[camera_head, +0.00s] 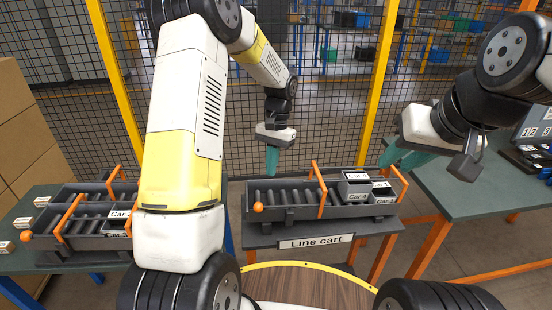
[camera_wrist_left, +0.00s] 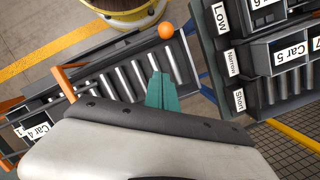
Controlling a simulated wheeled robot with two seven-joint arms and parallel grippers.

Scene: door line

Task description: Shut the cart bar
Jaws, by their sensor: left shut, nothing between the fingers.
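The line cart (camera_head: 316,241) stands in the middle of the head view, with a dark roller tray (camera_head: 345,212) on top. An orange ball knob (camera_head: 258,208) sits at the tray's left end; it also shows in the left wrist view (camera_wrist_left: 166,30). Little of the bar behind the knob can be made out. An orange hoop (camera_head: 319,190) crosses the tray's middle. My left gripper (camera_head: 272,160) is shut and empty above the tray's far side, apart from the knob; its teal tips (camera_wrist_left: 161,90) show over the rollers. My right gripper (camera_head: 398,157) is near the tray's right end; its opening is unclear.
Labelled boxes, Car 4 (camera_head: 354,187) among them, sit at the tray's right end. A green table (camera_head: 470,185) is at right, and another roller tray (camera_head: 80,224) at left. A mesh fence stands behind. The left wrist view shows a labelled rack (camera_wrist_left: 262,75) close by.

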